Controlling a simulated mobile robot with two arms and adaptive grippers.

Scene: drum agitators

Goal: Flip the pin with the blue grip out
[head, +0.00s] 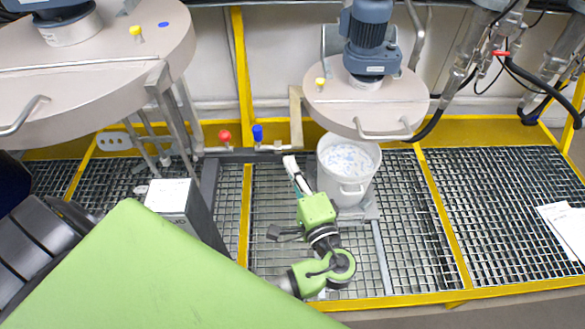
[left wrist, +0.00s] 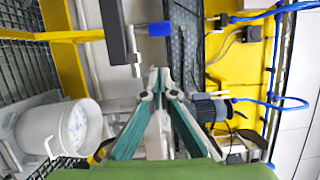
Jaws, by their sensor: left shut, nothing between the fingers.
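The blue grip (head: 257,133) stands upright on a low pipe at the back edge of the grating, right of a red grip (head: 224,136). The blue grip also shows in the left wrist view (left wrist: 160,29), beside a dark bar. My left gripper (head: 290,161) is in front and to the right of the blue grip, apart from it. Its fingers meet at the tips (left wrist: 160,76) in the left wrist view, shut and empty. The tips point towards the blue grip with a gap between. My right gripper is not in view.
A white bucket (head: 346,186) stands close right of my gripper, under a mixer lid (head: 365,104). A larger drum lid (head: 95,70) overhangs the left. A grey box (head: 176,200) stands left of my arm. Open grating (head: 500,190) lies to the right.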

